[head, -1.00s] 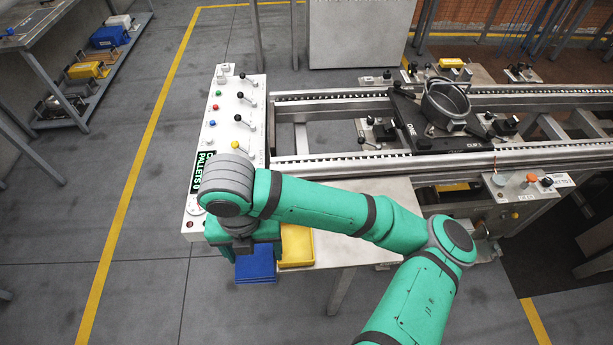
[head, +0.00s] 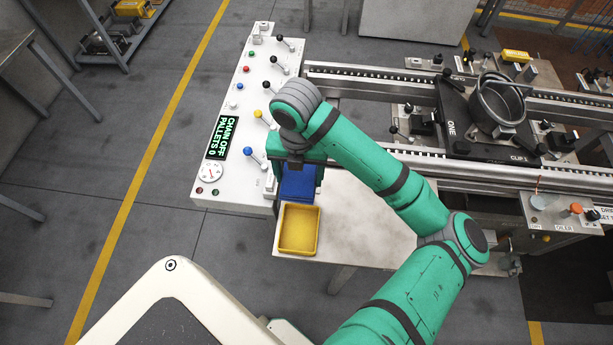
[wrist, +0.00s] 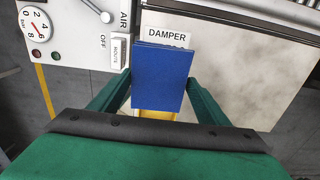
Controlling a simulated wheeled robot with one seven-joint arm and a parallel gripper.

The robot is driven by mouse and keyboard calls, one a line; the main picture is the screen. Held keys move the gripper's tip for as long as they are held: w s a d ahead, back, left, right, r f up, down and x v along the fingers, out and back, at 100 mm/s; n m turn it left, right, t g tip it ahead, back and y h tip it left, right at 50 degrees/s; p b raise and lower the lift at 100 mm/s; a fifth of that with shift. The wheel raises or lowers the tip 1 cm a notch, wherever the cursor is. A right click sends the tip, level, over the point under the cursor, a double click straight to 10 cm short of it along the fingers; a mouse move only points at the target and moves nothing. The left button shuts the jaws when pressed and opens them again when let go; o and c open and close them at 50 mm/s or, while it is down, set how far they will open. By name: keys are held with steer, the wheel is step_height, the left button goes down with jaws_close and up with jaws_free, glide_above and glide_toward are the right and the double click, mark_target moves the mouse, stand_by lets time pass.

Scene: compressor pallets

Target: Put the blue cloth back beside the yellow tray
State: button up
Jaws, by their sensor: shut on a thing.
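The blue cloth (head: 298,183) is a flat, folded rectangle between the fingers of my gripper (head: 297,172). In the wrist view the blue cloth (wrist: 161,78) fills the space between the two green fingers of my gripper (wrist: 159,92), which is shut on it. The yellow tray (head: 299,252) is shallow and looks empty. It sits at the left end of the pale table, just below the cloth in the head view. A sliver of the yellow tray (wrist: 157,115) shows under the cloth in the wrist view. I cannot tell whether the cloth touches the table.
A white control panel (head: 232,115) with levers, buttons and a gauge stands close left of my gripper. The pale table (head: 365,235) is bare right of the tray. A conveyor (head: 430,165) carries a black pallet (head: 460,125) with a round metal part. A DAMPER label (wrist: 167,37) is beyond the cloth.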

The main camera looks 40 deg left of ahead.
mark_target(306, 172)
steer(key=w+f, duration=0.2)
steer(key=w+a+f, duration=0.1)
steer(key=w+f, duration=0.1)
steer(key=f, duration=0.1)
steer(key=shift+w+a+f, duration=0.15)
steer(key=shift+f, duration=1.6)
steer(key=shift+f, duration=0.15)
steer(key=o, duration=1)
step_height(306, 172, up, 12)
steer(key=shift+w+f, duration=0.15)
steer(key=shift+f, duration=0.05)
steer(key=shift+r, duration=0.35)
steer(key=shift+s, duration=0.2)
steer(key=shift+w, duration=0.1)
